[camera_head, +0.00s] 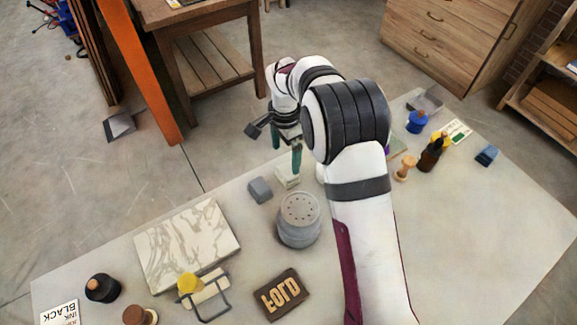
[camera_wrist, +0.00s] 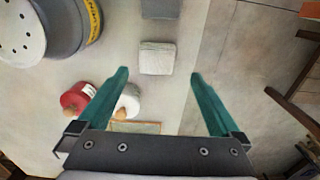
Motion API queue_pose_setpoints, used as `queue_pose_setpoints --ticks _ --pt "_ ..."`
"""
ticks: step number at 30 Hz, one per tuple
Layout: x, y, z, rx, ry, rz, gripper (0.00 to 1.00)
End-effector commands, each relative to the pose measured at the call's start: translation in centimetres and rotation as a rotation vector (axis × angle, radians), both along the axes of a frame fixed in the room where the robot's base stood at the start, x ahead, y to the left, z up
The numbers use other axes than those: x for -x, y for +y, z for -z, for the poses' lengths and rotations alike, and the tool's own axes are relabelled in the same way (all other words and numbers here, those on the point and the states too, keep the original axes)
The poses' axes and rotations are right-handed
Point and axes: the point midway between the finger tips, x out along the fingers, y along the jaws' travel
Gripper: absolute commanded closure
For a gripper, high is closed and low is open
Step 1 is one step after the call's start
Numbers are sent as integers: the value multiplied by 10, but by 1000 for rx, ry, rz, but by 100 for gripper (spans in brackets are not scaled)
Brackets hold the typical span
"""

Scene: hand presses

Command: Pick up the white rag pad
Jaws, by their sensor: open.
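The white rag pad (camera_head: 288,177) is a small pale block lying on the table near its far edge, partly covered by a finger in the head view. In the wrist view the pad (camera_wrist: 157,58) lies between and just ahead of the fingertips. My gripper (camera_head: 286,152) is open and empty above the table, its teal fingers pointing down close to the pad. In the wrist view my gripper (camera_wrist: 159,74) has its fingers spread wider than the pad. I cannot tell the exact height of the fingertips above the table.
A grey block (camera_head: 260,189) lies left of the pad. A grey shaker tin (camera_head: 299,222) stands nearer. Red (camera_wrist: 77,98) and white (camera_wrist: 128,101) knobbed things sit near the left finger in the wrist view. A marbled slab (camera_head: 187,246) lies left; the table's right front is clear.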

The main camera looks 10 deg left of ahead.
Motion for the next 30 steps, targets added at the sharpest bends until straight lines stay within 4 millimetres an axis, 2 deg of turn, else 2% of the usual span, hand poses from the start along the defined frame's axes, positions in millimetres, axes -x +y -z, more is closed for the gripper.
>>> queue_pose_setpoints --ticks 12,20,30 --pt "4 -4 70 1 2 0 0" --pt "4 -4 75 -1 -1 0 0" --pt "4 -4 75 -1 -1 0 59"
